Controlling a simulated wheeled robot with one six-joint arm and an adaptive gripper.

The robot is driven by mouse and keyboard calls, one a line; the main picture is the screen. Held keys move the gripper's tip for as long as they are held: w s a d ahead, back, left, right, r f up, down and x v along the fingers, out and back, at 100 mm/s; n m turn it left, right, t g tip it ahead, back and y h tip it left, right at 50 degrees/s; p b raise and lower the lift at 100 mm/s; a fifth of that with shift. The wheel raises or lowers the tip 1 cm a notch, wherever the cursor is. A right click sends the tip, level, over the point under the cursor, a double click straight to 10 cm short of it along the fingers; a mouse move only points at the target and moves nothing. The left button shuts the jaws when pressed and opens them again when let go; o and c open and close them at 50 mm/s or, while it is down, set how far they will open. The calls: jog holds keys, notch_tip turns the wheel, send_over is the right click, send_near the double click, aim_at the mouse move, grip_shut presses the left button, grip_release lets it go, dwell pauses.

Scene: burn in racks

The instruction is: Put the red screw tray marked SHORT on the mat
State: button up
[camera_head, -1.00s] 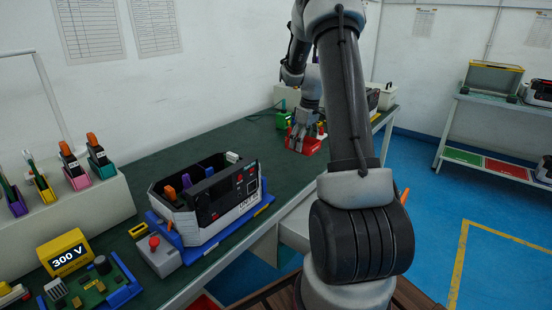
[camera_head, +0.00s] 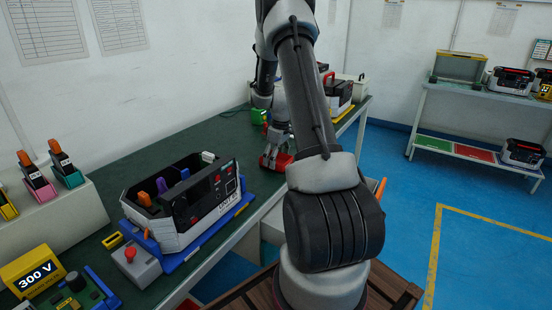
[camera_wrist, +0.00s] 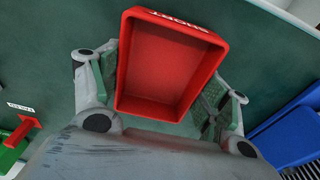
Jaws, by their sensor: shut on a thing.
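The red screw tray (camera_head: 276,162) is in my gripper over the green bench top, beyond the unit. In the wrist view the tray (camera_wrist: 170,65) is empty, with SHORT upside down on its far rim. My gripper (camera_wrist: 168,85) has a finger on either side of the tray and is shut on it. In the head view my gripper (camera_head: 277,150) is small and partly hidden by the tray. I cannot tell if the tray touches the bench. No mat can be made out for sure.
A black and white unit (camera_head: 190,205) stands on a blue base on the bench (camera_head: 130,160). In the wrist view a green thing (camera_wrist: 10,150) is at lower left and a blue thing (camera_wrist: 290,130) at right. A shelf rack (camera_head: 470,120) stands at the right.

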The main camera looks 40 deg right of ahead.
jog(key=o, duration=1.1)
jog(key=shift+f, duration=0.1)
jog(key=shift+r, duration=0.5)
notch_tip(320, 180, up, 12)
jog(key=s+f, duration=0.1)
jog(key=s+a+r+m, duration=0.1)
jog(key=s+a+r, duration=0.6)
jog(key=a+r, duration=0.4)
jog(key=s+a+r+m+t, duration=0.1)
jog(key=s+a, duration=0.2)
jog(key=s, duration=0.4)
jog(key=s+a+r+m+t, duration=0.1)
jog(key=s+a+r, duration=0.1)
jog(key=s+a, duration=0.2)
jog(key=s+a+r, duration=0.2)
jog(key=s+a, duration=0.1)
jog(key=s, duration=0.7)
jog(key=shift+s+a+r+m+t, duration=0.25)
jog(key=shift+s+a+m+t, duration=0.05)
jog(key=shift+a+m+t, duration=0.1)
